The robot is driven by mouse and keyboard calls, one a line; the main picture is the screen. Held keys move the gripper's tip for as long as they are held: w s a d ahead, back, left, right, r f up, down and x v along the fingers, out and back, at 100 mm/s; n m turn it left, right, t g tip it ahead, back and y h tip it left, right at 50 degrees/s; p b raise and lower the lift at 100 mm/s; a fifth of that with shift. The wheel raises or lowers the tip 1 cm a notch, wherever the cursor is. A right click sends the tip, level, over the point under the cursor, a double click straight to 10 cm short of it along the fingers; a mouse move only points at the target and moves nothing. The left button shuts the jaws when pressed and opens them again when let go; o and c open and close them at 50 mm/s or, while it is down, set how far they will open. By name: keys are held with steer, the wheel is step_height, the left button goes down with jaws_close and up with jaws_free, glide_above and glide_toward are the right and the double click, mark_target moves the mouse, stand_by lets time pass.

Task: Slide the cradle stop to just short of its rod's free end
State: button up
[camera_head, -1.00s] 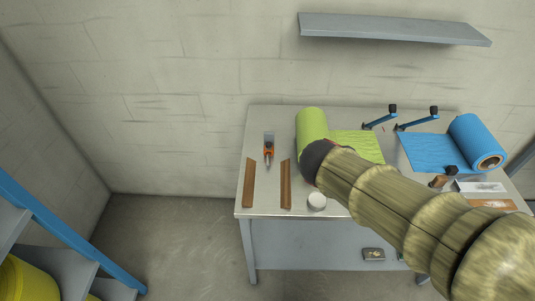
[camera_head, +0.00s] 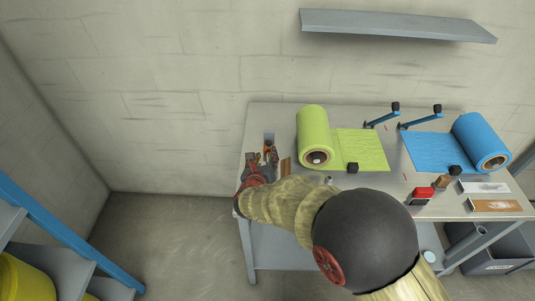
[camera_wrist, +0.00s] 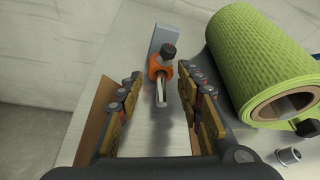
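The cradle stop, an orange collar (camera_wrist: 155,69) with a black knob, sits on a short metal rod (camera_wrist: 160,93) in the wrist view. The rod runs from a grey upright bracket (camera_wrist: 166,36) toward my gripper, its free end nearest me. The collar is close to the bracket, with bare rod in front of it. My gripper (camera_wrist: 160,77) is open, its fingers on either side of the rod's line, with no clear contact. In the head view my gripper (camera_head: 262,160) is at the table's left end and partly hides the stop and rod.
A green roll (camera_head: 313,131) stands to the right of the stop, a blue roll (camera_head: 476,140) farther right. Brown strips (camera_wrist: 96,115) flank the rod. A small metal cylinder (camera_wrist: 288,156) and a red-and-black item (camera_head: 419,196) are on the table (camera_head: 390,183). A shelf (camera_head: 400,25) hangs above.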

mark_target(268, 151)
steer(key=shift+b+x, duration=0.45)
steer(key=shift+x, duration=1.45)
steer(key=shift+c, duration=0.3)
jaws_close()
